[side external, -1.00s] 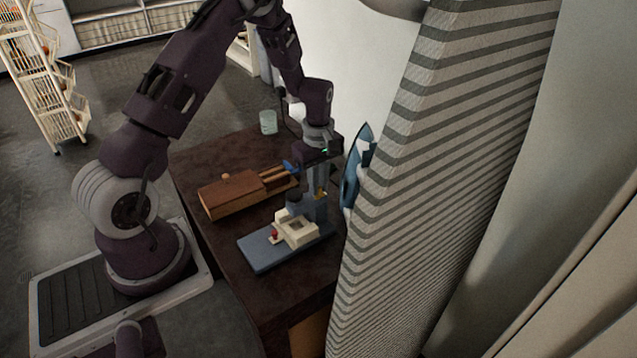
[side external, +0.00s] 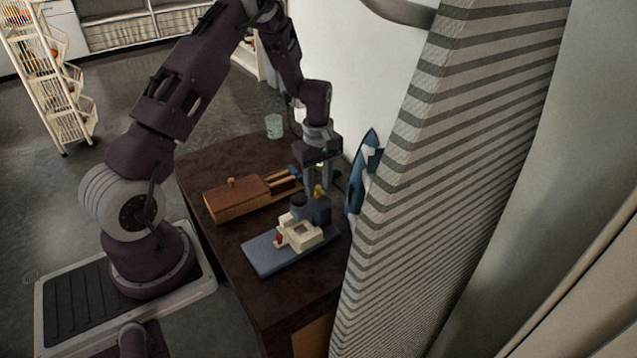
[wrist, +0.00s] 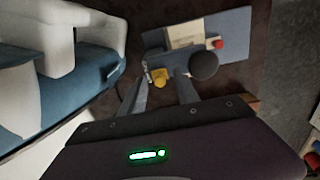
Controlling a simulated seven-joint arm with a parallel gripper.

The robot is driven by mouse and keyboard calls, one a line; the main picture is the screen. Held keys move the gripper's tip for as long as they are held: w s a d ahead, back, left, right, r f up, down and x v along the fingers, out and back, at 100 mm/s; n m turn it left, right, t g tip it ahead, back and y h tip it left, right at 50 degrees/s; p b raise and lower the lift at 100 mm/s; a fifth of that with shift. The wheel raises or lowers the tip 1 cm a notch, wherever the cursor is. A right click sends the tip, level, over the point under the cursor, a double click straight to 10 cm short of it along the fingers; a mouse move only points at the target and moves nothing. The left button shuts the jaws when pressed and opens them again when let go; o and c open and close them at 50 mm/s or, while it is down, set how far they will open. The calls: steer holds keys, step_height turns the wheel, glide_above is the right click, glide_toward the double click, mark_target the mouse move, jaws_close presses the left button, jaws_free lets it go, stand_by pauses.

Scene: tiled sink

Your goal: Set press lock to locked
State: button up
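The press stands on the wooden table. It has a blue-grey base (side external: 265,257), a cream block (side external: 299,234) with a red knob (side external: 279,239), and a black round knob (side external: 298,199) on top. A small yellow piece (side external: 319,191), perhaps the lock, sits at the back of the press. It also shows in the wrist view (wrist: 160,77). My gripper (wrist: 158,88) points down at the yellow piece. Its two fingers are apart, one on each side of the yellow piece. I cannot tell whether either finger touches it.
A brown wooden box (side external: 235,198) with a knob lies left of the press. A pale green cup (side external: 274,126) stands at the table's far edge. A blue and white iron (side external: 361,172) and a striped board (side external: 440,180) stand close on the right. The table front is clear.

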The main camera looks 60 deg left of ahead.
mark_target(318, 187)
step_height(318, 187, up, 7)
steer(key=shift+r, duration=0.1)
stand_by(0.3)
steer(key=s+d+r+m+t, duration=0.1)
steer(key=s+d+r+m, duration=0.3)
steer(key=r, duration=0.4)
steer(key=s+d+r+m+t, duration=0.1)
steer(key=s+d+r+m, duration=0.2)
steer(key=d+r, duration=0.4)
steer(key=s+d+r+m+t, duration=0.1)
steer(key=s+d+r+m, duration=0.1)
steer(key=s+m, duration=0.3)
steer(key=s+d+r+m+t, duration=0.2)
steer(key=s+m, duration=0.4)
steer(key=s, duration=0.6)
steer(key=d+r, duration=0.1)
steer(key=d, duration=0.1)
steer(key=shift+s+d+r+t, duration=0.3)
steer(key=shift+s+r, duration=0.05)
